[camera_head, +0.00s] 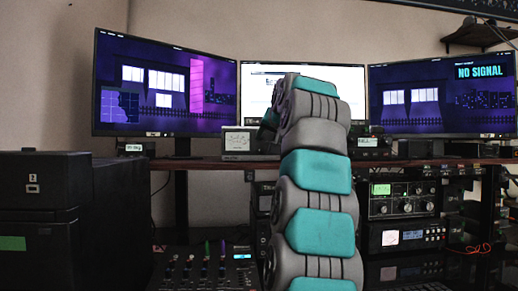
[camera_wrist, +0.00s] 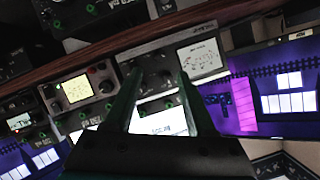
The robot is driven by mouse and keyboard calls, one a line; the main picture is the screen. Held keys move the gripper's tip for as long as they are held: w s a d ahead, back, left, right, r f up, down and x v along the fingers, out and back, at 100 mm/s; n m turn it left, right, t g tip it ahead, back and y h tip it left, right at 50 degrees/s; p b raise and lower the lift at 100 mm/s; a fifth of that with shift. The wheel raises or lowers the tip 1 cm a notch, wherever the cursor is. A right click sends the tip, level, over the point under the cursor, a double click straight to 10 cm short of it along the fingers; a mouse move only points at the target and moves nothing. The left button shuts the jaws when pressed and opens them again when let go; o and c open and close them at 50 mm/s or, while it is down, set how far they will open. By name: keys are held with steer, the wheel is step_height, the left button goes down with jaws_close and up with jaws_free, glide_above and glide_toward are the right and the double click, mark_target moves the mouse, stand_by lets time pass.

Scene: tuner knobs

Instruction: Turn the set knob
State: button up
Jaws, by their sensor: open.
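A dark tuner box (camera_wrist: 155,62) with a lit meter screen (camera_wrist: 200,57) and dark knobs on its face is straight ahead in the wrist view, which is tilted and roughly upside down. A dark knob (camera_wrist: 164,79) lies between my fingertips in that view; I cannot read its label, or tell whether the fingers touch it. My gripper (camera_wrist: 159,74) is open, with one dark green finger on either side. In the head view my teal and grey arm hides the gripper and the knob. A box with a pale screen (camera_head: 237,142) shows left of the arm.
A beige-screened radio (camera_wrist: 78,89) with a round knob stands beside the tuner. The desk edge (camera_wrist: 140,42) runs close by. Monitors (camera_head: 166,84) (camera_head: 441,94) stand behind. Rack units (camera_head: 402,200) sit below right, a mixer (camera_head: 205,270) low left, and dark cases (camera_head: 40,180) far left.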

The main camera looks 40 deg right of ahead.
mark_target(261, 151)
steer(key=shift+p+x, duration=0.8)
steer(key=shift+x, duration=3.05)
steer(key=shift+c, duration=0.3)
jaws_close()
